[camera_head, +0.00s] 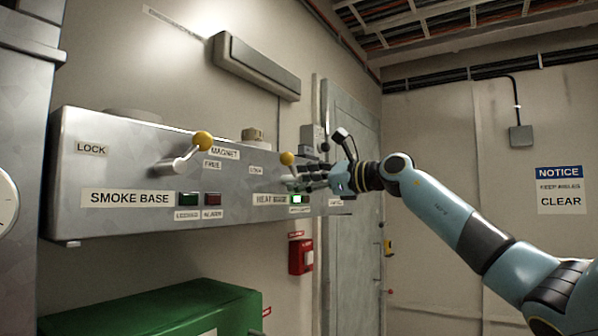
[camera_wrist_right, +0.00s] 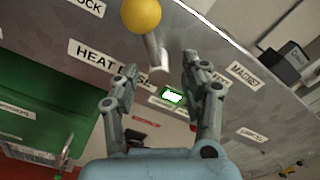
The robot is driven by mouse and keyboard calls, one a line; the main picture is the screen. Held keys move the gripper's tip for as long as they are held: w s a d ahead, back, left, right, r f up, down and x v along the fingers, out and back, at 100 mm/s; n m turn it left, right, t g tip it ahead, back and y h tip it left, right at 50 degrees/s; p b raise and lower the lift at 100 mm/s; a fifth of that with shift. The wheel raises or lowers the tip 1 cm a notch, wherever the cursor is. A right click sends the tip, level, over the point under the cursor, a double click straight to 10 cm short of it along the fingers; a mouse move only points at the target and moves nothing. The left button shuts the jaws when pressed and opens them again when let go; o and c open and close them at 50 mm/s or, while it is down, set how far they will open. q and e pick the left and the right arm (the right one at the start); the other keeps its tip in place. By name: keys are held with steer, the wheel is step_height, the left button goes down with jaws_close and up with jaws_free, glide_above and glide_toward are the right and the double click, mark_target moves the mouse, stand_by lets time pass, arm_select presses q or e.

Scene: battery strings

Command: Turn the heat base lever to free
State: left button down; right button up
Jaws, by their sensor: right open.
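The heat base lever has a yellow ball knob (camera_head: 287,158) on the grey metal panel; its knob also shows at the top of the right wrist view (camera_wrist_right: 141,14). Its pale shaft (camera_wrist_right: 153,50) runs from the knob down to a round pivot between my fingertips. The knob is on the side of the lever nearer the LOCK label (camera_wrist_right: 88,5). A HEAT BASE label (camera_head: 270,199) is below the lever. My right gripper (camera_wrist_right: 160,66) is open, its fingers on either side of the pivot; contact cannot be told. My left gripper is not in view.
The smoke base lever (camera_head: 202,141) has a similar yellow knob, left on the same panel. A lit green lamp (camera_wrist_right: 172,97) is below the heat base lever. A green box (camera_head: 160,312) stands below the panel. A red call box (camera_head: 301,256) is on the wall.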

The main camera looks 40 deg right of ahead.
steer(key=shift+w+a, duration=0.25)
steer(key=shift+w, duration=0.2)
jaws_close()
